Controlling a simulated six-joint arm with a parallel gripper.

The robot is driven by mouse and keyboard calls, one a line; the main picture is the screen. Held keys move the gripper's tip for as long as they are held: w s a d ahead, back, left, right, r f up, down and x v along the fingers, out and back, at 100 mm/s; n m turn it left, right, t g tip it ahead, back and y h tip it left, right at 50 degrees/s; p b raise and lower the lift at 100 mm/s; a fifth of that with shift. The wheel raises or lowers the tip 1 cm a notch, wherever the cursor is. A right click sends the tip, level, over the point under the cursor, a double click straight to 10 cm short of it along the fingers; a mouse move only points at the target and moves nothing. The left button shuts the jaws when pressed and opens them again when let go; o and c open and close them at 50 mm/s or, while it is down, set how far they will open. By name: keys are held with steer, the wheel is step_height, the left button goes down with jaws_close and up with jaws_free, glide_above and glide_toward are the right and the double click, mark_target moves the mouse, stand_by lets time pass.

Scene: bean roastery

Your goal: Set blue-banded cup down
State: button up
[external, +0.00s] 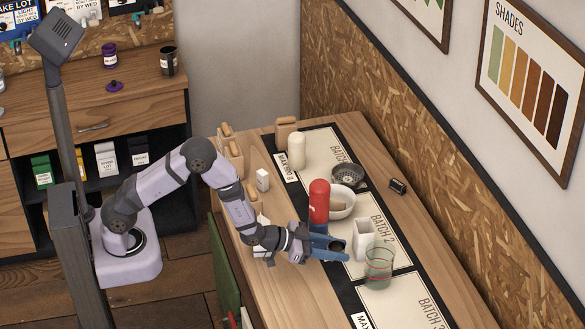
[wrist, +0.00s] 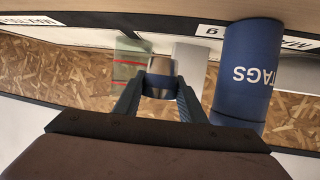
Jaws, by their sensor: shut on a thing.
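My gripper (external: 338,246) is shut on the blue-banded cup, low over the Batch 2 mat (external: 377,219) side of the table. In the wrist view the cup (wrist: 160,66) sits between my fingertips, pale greyish with a blue band. In the external view my blue fingers hide most of it and only its dark mouth shows. I cannot tell whether its base touches the surface.
A white square container (external: 362,242) and a clear glass with red and green lines (external: 379,266) stand close to the right. A blue TAGS cylinder (wrist: 248,70) is close beside my gripper. The Batch 3 mat (external: 400,302) is clear.

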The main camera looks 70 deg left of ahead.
steer(key=shift+r+b, duration=0.5)
steer(key=shift+r, duration=2.25)
steer(key=shift+f+b, duration=0.15)
steer(key=shift+b, duration=1.05)
steer(key=shift+r+b, duration=0.25)
steer(key=shift+b, duration=0.85)
steer(key=shift+f+p, duration=0.85)
steer(key=shift+f, duration=4.1)
steer(key=shift+f, duration=0.15)
steer(key=o, duration=1.1)
steer(key=shift+o, duration=0.2)
